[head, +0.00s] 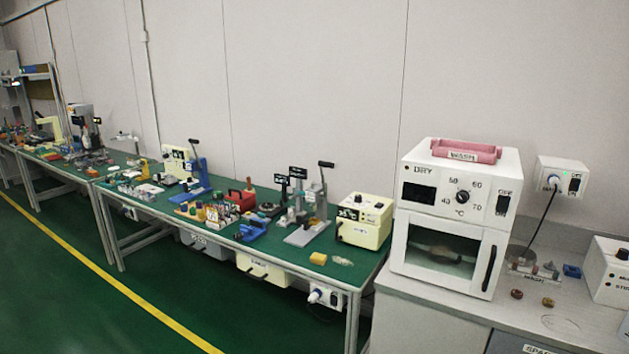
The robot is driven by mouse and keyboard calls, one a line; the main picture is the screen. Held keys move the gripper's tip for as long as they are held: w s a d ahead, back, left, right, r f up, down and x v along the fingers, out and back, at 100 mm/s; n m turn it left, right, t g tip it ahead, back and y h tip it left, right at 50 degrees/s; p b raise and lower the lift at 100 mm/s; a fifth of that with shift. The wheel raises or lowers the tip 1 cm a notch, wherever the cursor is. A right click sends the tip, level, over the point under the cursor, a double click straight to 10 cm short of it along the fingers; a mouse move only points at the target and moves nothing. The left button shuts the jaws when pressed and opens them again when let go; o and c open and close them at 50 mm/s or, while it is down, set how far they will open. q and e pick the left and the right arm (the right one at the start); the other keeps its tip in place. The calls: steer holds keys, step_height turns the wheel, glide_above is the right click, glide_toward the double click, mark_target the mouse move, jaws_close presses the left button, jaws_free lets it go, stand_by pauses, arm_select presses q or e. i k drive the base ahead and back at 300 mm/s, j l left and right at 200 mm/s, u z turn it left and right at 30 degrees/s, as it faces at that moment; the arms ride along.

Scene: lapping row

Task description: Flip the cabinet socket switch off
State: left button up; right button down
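The white drying cabinet (452,215), marked DRY, stands on the grey counter at the right. It has a dark display, a dial with temperature numbers, a switch (503,203) on its upper right and a windowed door with a black handle. A wall socket (562,180) is on the wall to the right of the cabinet. A plug (553,182) sits in its left part, and a black cord hangs down from it. A dark rocker switch (574,186) is on the socket's right part; its position is too small to tell. Neither gripper is in view.
A pink tray-like piece (466,151) lies on the cabinet. Small parts, a blue piece (572,271) and a white box (607,272) are on the counter below the socket. A long green-topped bench (372,262) with many tools runs left. The green floor (60,290) before it is clear.

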mark_target(575, 183)
steer(key=z, duration=1.3)
steer(key=i+j+u, duration=0.2)
steer(key=u, duration=0.15)
steer(key=i+j+u, duration=0.35)
steer(key=k, duration=0.05)
